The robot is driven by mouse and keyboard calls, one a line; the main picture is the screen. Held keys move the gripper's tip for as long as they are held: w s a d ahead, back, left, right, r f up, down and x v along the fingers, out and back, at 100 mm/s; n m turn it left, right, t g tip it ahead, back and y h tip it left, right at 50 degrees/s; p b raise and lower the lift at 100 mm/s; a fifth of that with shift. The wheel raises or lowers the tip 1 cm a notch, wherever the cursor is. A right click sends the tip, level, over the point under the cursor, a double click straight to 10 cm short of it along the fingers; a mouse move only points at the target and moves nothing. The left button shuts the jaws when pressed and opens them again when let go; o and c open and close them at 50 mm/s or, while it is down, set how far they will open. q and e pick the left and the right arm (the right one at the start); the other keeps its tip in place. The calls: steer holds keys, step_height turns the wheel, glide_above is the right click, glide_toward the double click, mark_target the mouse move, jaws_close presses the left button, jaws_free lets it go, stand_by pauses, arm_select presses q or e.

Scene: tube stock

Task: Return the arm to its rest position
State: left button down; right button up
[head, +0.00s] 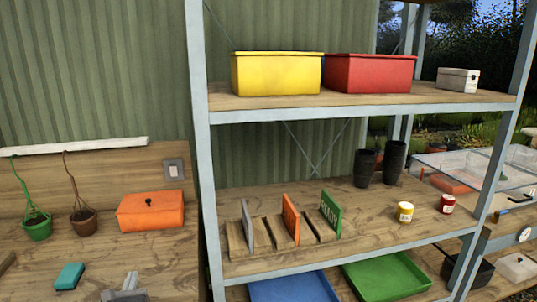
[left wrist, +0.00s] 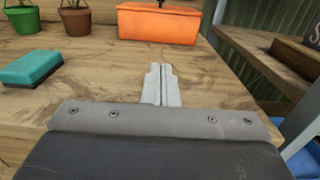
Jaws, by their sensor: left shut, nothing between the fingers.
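My left gripper (head: 126,290) shows at the bottom left of the head view, above the wooden bench (head: 98,262). In the left wrist view its two grey fingers (left wrist: 162,84) lie together, shut and empty. They point toward an orange lidded box (head: 150,210), which also shows at the top of the left wrist view (left wrist: 158,24), apart from the fingers. My right gripper is in neither view.
A teal block (head: 69,276) lies on the bench left of my left gripper. Two potted plants (head: 37,226) stand farther back. The metal shelf post (head: 203,180) rises to the right. The shelf holds a slotted wooden rack (head: 262,250), tins and boxes.

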arm_select(q)
steer(key=s+a+f+n+g+y, duration=0.1)
steer(key=s+f+n+g, duration=0.3)
steer(key=s+n, duration=0.6)
steer(key=s+a+f+n+g+y, duration=0.1)
steer(key=s+f+n+g+y, duration=0.15)
steer(key=s+n, duration=0.75)
steer(key=s+d+f+n+g+h, duration=0.1)
steer(key=s+d+n+g+h, duration=0.3)
steer(key=s+n, duration=0.55)
steer(key=s+d+f+n+g+h, duration=0.15)
steer(key=s+d+n+g, duration=0.35)
steer(key=s, duration=0.9)
step_height(320, 180, down, 22)
steer(key=h, duration=0.1)
steer(key=s+f, duration=1.4)
steer(key=f, duration=0.3)
steer(key=shift+s+d+f+m+g, duration=0.25)
steer(key=shift+s+f+m+g, duration=0.05)
steer(key=shift+s+m+g, duration=0.05)
